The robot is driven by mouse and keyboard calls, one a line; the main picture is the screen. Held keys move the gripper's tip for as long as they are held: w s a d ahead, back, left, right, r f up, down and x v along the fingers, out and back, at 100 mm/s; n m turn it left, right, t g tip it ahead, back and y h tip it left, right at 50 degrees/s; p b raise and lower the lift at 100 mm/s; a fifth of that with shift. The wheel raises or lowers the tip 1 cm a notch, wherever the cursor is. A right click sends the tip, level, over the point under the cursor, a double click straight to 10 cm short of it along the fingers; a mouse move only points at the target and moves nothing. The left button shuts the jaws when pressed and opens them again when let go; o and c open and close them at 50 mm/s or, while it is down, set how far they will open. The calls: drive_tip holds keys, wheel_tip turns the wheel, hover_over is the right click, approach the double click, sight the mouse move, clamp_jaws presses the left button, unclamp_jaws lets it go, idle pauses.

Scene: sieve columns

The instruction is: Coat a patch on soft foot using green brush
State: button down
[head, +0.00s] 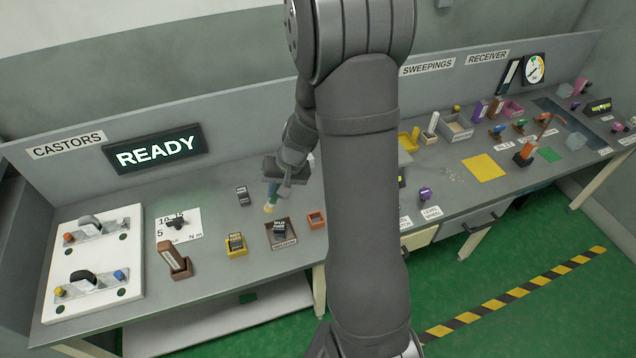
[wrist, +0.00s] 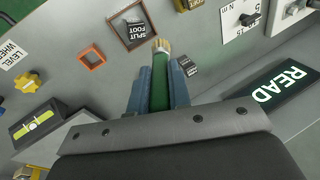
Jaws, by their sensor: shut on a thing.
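My gripper (wrist: 158,90) is shut on the green brush (wrist: 160,82), between its blue fingers. In the head view the gripper (head: 274,185) holds the brush with its pale bristles (head: 269,208) pointing down; whether they touch the bench I cannot tell. A dark block (head: 243,197) stands on the bench left of the brush and shows right of the bristles in the wrist view (wrist: 187,66); its label is too small to read. A block reading "SPLIT FOOT" (wrist: 138,29) sits in a brown tray (head: 293,241). I cannot tell which is the soft foot.
An orange frame (head: 316,219) lies right of the brown tray. A brown wooden holder (head: 174,262) and a white torque card (head: 188,231) stand left. The castor board (head: 90,265) is far left, below the READY sign (head: 153,149).

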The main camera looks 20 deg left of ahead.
drive_tip(key=s+a+r+n, duration=0.2)
drive_tip(key=s+a, duration=0.4)
drive_tip(key=s, duration=0.4)
drive_tip(key=shift+s+x, duration=0.85)
drive_tip(key=shift+x, duration=3.4)
drive_tip(key=w+v, duration=0.1)
drive_tip(key=v, duration=0.7)
drive_tip(key=shift+w+g, duration=0.3)
drive_tip(key=shift+w, duration=0.15)
drive_tip(key=shift+d+r, duration=0.15)
drive_tip(key=w+d+f+g, duration=0.1)
drive_tip(key=w+f+g, duration=0.1)
drive_tip(key=w+f, duration=0.2)
drive_tip(key=shift+w+f, duration=0.35)
drive_tip(key=shift+f, duration=1.25)
drive_tip(key=shift+s+a+f, duration=0.1)
drive_tip(key=shift+s+f, duration=0.05)
drive_tip(key=shift+f, duration=1.15)
